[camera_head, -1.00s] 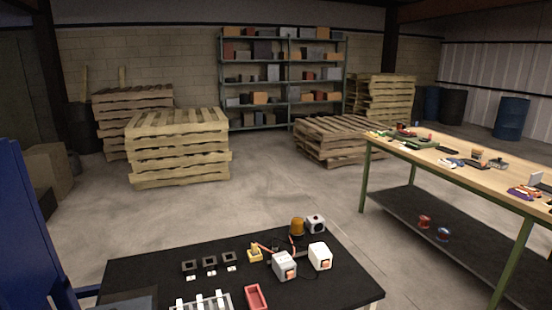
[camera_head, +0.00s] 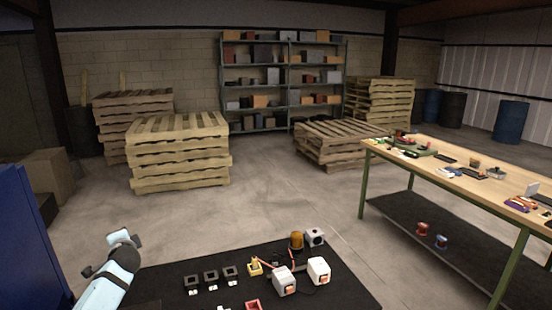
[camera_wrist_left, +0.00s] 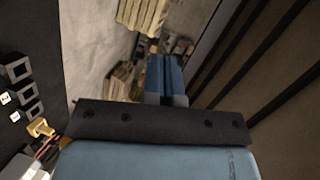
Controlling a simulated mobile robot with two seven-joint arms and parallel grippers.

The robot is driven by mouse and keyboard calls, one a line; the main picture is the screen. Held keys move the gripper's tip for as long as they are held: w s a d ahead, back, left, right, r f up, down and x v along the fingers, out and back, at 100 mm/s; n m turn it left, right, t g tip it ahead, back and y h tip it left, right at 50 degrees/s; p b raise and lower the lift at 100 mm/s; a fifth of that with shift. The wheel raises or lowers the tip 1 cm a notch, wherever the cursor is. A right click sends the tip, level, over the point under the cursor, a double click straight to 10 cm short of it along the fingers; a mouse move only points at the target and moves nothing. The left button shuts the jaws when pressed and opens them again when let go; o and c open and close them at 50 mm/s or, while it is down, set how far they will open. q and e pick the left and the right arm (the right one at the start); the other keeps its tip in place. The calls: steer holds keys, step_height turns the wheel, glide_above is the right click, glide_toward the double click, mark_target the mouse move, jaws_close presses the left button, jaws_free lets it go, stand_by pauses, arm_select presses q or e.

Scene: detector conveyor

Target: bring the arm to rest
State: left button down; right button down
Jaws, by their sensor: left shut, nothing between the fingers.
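My left arm (camera_head: 104,278), light blue with a dark joint, rises at the lower left of the head view, beside the left end of the black table (camera_head: 345,290). In the left wrist view my left gripper (camera_wrist_left: 165,75) shows as blue fingers beyond a dark bar. The fingers are together with nothing between them. The gripper is apart from the parts on the table. My right gripper is not in view.
The black table holds several dark square parts (camera_head: 211,277), two white boxes (camera_head: 318,270), an amber beacon (camera_head: 296,240) and a red tray (camera_head: 252,305). A blue upright panel (camera_head: 25,240) stands left of my arm. Open floor lies behind the table.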

arm_select(q)
steer(key=a+r+n+y, duration=0.1)
steer(key=a+r, duration=0.4)
steer(key=a, duration=0.1)
steer(key=w+d+r+n+t+h, duration=0.3)
steer(key=w+d+n+t+h, duration=0.15)
steer(key=d+n+h, duration=0.2)
steer(key=s+d+f+m+g+h, duration=0.1)
steer(key=s+d+f, duration=0.4)
steer(key=s+f, duration=0.25)
steer(key=s+d+f+g+h, duration=0.1)
steer(key=s+d+f+h, duration=0.1)
steer(key=s+d+f, duration=0.35)
steer(key=s+d+f+m+g+h, duration=0.1)
steer(key=s+d+f, duration=0.2)
steer(key=s+f, duration=0.6)
steer(key=s+d+f+g, duration=0.1)
steer(key=s+d+f, duration=0.2)
steer(key=s, duration=0.6)
steer(key=s+d+f+n+g+h, duration=0.1)
steer(key=s+d+f, duration=0.2)
steer(key=s, duration=0.7)
steer(key=s+d+f+g+h, duration=0.1)
steer(key=s+d+f, duration=0.2)
steer(key=s, duration=0.6)
steer(key=d, duration=0.2)
steer(key=shift+s+d+f+p, duration=0.2)
steer(key=shift+d+f+p, duration=0.05)
steer(key=shift+d+p, duration=0.1)
